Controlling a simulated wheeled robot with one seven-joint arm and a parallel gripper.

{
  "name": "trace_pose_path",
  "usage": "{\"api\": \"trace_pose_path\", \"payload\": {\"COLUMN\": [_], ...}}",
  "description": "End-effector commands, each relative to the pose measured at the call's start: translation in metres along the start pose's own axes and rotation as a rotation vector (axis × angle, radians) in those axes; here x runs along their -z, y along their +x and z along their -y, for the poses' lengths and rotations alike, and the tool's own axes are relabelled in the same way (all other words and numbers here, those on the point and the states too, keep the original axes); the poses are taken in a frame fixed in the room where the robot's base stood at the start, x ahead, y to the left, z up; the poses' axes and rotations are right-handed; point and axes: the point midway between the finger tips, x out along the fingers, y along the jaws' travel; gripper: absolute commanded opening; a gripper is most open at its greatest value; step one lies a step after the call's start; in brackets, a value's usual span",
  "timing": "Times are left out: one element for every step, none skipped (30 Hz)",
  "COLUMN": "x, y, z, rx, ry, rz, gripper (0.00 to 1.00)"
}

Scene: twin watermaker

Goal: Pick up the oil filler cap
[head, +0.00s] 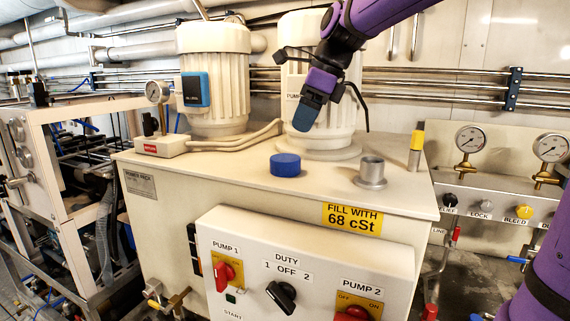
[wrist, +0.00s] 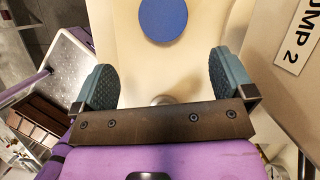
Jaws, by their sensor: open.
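The blue round oil filler cap (head: 286,164) lies on the cream tank top, apart from the grey filler neck (head: 371,174), which stands open to its right. In the wrist view the cap (wrist: 163,20) shows as a blue disc at the top edge, beyond the fingertips and roughly centred between them. My gripper (head: 304,120) is above the tank top, higher than the cap and in front of the right pump motor. In the wrist view its two dark padded fingers (wrist: 166,78) are spread wide with nothing between them.
Two cream pump motors stand on the tank, the left one (head: 213,80) behind a pressure gauge (head: 157,93). A yellow-topped post (head: 416,146) stands right of the neck. The tank top (head: 235,170) around the cap is clear. A switch panel (head: 300,250) fronts the tank.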

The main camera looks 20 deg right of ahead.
Motion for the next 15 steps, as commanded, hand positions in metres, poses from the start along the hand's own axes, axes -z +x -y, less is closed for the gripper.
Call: {"api": "trace_pose_path", "payload": {"x": [-0.002, -0.003, -0.003, -0.004, -0.004, -0.004, -0.003, -0.003, -0.003, -0.003, -0.003, -0.004, -0.004, -0.004, -0.004], "y": [0.001, 0.002, 0.005, 0.008, 0.011, 0.018, 0.022, 0.027, 0.033, 0.037, 0.042, 0.046, 0.049, 0.051, 0.054], "z": [0.003, 0.004, 0.004, 0.004, 0.005, 0.004, 0.004, 0.004, 0.004, 0.004, 0.004, 0.004, 0.004, 0.004, 0.004], "rx": [-0.004, -0.006, -0.008, -0.009, -0.009, -0.011, -0.011, -0.01, -0.011, -0.01, -0.01, -0.01, -0.008, -0.008, -0.008], "ry": [0.024, 0.035, 0.044, 0.049, 0.052, 0.053, 0.053, 0.053, 0.052, 0.052, 0.051, 0.051, 0.05, 0.05, 0.05], "rz": [0.002, 0.004, 0.004, 0.005, 0.005, 0.004, 0.003, 0.003, 0.003, 0.003, 0.003, 0.003, 0.004, 0.004, 0.004], "gripper": [1.0, 1.0, 1.0, 1.0, 1.0, 1.0, 1.0, 1.0, 1.0, 1.0, 1.0, 1.0, 1.0, 1.0, 1.0]}}
